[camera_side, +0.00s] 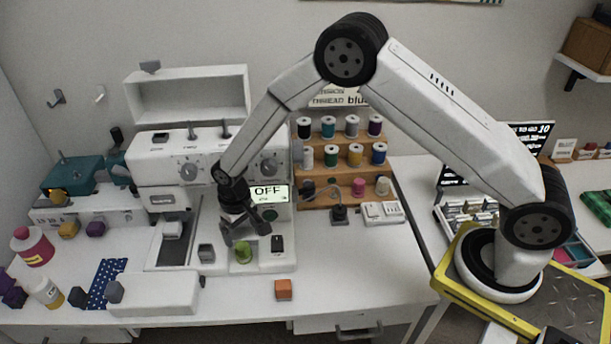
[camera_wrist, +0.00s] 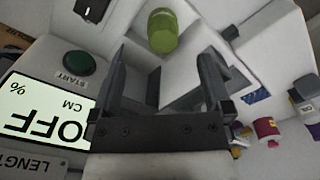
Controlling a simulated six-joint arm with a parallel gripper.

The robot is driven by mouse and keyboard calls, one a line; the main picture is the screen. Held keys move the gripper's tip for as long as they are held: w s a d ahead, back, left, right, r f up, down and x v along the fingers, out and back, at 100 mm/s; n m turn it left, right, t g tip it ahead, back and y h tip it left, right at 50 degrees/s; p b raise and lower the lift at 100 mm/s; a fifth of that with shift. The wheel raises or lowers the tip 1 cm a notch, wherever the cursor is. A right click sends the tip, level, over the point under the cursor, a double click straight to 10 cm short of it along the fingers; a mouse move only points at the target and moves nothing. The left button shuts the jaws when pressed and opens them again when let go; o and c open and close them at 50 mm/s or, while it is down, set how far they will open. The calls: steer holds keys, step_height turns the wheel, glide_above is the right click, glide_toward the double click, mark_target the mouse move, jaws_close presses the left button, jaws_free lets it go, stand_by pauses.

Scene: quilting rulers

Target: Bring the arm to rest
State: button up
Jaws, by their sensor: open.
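My gripper (camera_side: 247,226) hangs from my bent arm in front of the white sewing machine (camera_side: 165,172), above its bed. The wrist view shows my gripper (camera_wrist: 165,60) with its two dark fingers apart and nothing between them. A small green cylinder (camera_side: 243,253) sits just below my gripper in the side view. The green cylinder (camera_wrist: 163,32) also shows beyond the fingertips in the wrist view, apart from them. The machine's display (camera_side: 268,194) reads OFF, and the display (camera_wrist: 45,115) appears upside down at the left of the wrist view.
A wooden rack with thread spools (camera_side: 355,155) stands right of the machine. An orange block (camera_side: 283,290) lies near the table's front edge. A blue dotted cloth (camera_side: 101,284) and several small pots and blocks lie at the left. The table (camera_side: 370,270) right of the block is clear.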

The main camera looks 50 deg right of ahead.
steer(key=s+d+r+t, duration=0.1)
steer(key=s+d+r, duration=0.65)
steer(key=r, duration=0.25)
steer(key=s+d+r, duration=0.2)
steer(key=s+d, duration=0.1)
steer(key=s, duration=0.3)
steer(key=s+d+r+t, duration=0.1)
steer(key=s+d+r, duration=0.2)
steer(key=s, duration=0.3)
steer(key=shift+d+t, duration=0.15)
steer(key=shift+t, duration=0.15)
